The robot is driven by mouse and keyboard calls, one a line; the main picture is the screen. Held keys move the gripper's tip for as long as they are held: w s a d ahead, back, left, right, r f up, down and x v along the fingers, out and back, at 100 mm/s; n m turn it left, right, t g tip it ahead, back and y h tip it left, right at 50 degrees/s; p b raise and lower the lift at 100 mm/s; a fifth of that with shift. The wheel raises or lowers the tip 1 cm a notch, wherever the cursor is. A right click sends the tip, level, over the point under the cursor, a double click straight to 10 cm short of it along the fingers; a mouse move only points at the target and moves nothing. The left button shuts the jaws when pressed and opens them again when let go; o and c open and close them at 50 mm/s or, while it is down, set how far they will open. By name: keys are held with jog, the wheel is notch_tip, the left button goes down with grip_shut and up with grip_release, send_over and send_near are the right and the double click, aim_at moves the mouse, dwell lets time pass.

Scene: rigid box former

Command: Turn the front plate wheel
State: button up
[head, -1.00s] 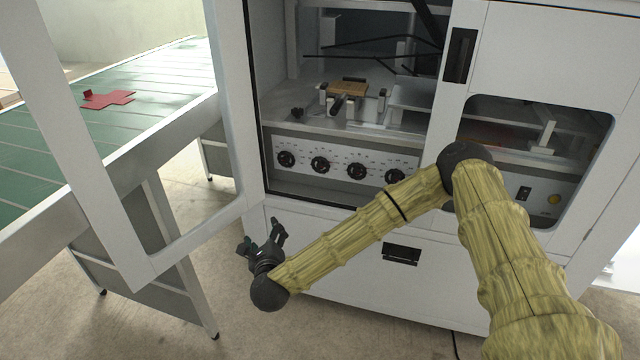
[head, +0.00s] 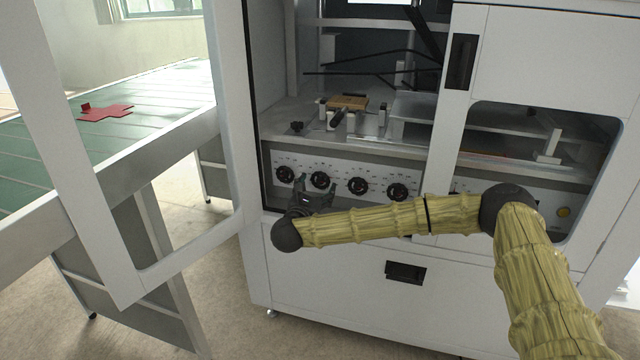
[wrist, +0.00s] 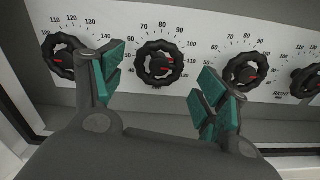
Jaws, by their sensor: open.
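A white dial panel (head: 340,163) low in the machine's open bay carries a row of black wheels with printed scales. From left to right they are the first wheel (head: 285,174), the second wheel (head: 320,180), the third wheel (head: 358,186) and the rightmost wheel (head: 398,192). I cannot read which is the front plate wheel; only "RIGHT" is legible, by the rightmost wheel (wrist: 306,81). My gripper (head: 311,192) is open and empty, just in front of the panel's left part. In the wrist view its green-padded fingers spread either side of the second wheel (wrist: 160,64), apparently short of it.
An open door frame (head: 240,110) stands left of the bay. The bay's lower sill lies under my gripper. A post (head: 437,150) and a windowed panel bound the bay on the right. A green conveyor table (head: 150,120) with a red cutout (head: 108,112) stands at the far left.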

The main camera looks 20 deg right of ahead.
aim_at(320, 182)
jog(key=shift+x, duration=2.1)
jog(key=c, duration=1)
